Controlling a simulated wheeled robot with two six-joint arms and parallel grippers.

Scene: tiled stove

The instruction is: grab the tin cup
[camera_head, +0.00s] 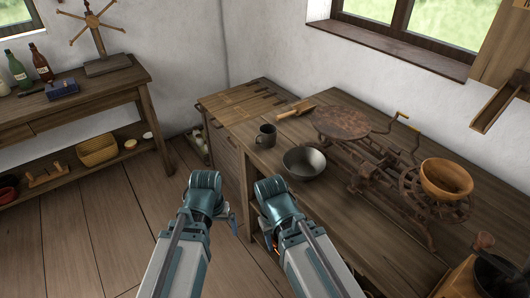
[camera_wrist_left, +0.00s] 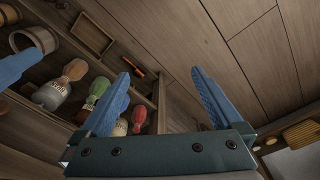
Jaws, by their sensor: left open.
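The tin cup (camera_head: 266,136) is a dark grey mug with a handle. It stands upright on the wooden workbench, left of a wide metal bowl (camera_head: 304,162). My left gripper (camera_wrist_left: 160,73) is open, with two blue fingers spread and nothing between them. In the head view, my left gripper (camera_head: 234,222) is mostly hidden by its wrist and is low beside the bench front, apart from the cup. My right gripper (camera_head: 267,242) is largely hidden behind its own wrist near the bench edge. The cup does not show in the left wrist view.
A wooden scoop (camera_head: 295,108) lies behind the cup. A rusty scale (camera_head: 380,165) with a wooden bowl (camera_head: 446,178) fills the bench's right side. Open floor (camera_head: 90,240) lies left.

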